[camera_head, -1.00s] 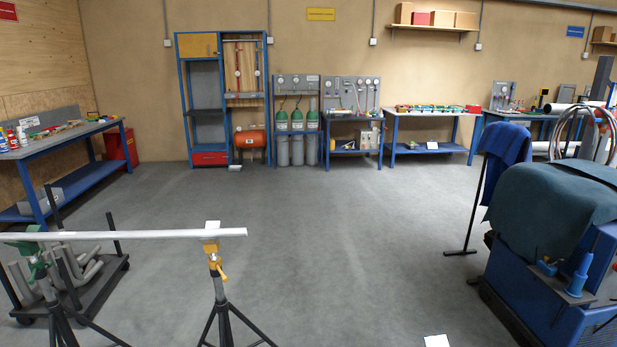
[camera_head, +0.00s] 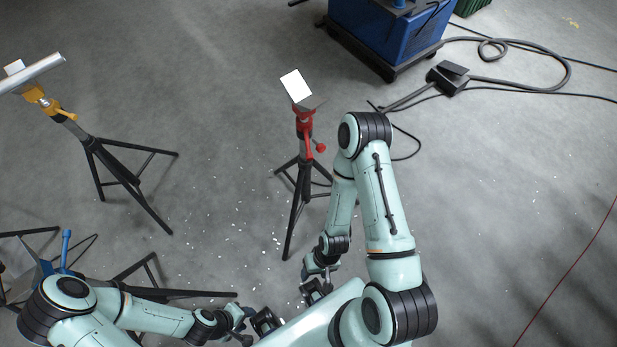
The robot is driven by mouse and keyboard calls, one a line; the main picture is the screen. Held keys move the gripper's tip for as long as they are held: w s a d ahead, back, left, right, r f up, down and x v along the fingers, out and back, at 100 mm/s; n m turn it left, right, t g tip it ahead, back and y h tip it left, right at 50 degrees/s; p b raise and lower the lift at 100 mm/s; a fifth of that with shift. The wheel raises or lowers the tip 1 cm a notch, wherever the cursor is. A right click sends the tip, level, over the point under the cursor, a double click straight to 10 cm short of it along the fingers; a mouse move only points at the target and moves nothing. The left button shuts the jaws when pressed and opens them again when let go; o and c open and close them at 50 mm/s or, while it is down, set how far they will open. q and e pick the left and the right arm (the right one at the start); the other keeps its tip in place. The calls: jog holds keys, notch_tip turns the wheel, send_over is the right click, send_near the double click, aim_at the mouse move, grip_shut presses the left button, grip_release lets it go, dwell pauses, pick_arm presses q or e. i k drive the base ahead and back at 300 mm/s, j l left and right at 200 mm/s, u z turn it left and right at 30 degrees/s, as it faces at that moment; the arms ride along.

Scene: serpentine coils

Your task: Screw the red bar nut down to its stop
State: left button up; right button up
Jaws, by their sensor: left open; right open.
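A black tripod stand (camera_head: 294,210) with a red head (camera_head: 304,117) stands on the floor near the middle of the head view. A red bar with a round end (camera_head: 319,148) juts from its head and appears to be the red bar nut; its thread and stop cannot be made out. My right gripper (camera_head: 316,290) is open and empty below the stand in the picture, apart from the red bar. My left gripper (camera_head: 266,323) is open and empty, lower and further left, also apart from it.
A white sheet or plate (camera_head: 296,84) shows at the red stand's top. A yellow-headed tripod (camera_head: 115,170) carries a pale bar (camera_head: 35,72) at left. A blue stand handle (camera_head: 66,248) is lower left. A blue machine (camera_head: 385,35), pedal (camera_head: 449,77) and cables lie beyond. Right floor is mostly clear.

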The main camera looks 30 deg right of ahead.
aim_at(306, 127)
jog(key=z, duration=1.35)
jog(key=i, duration=0.05)
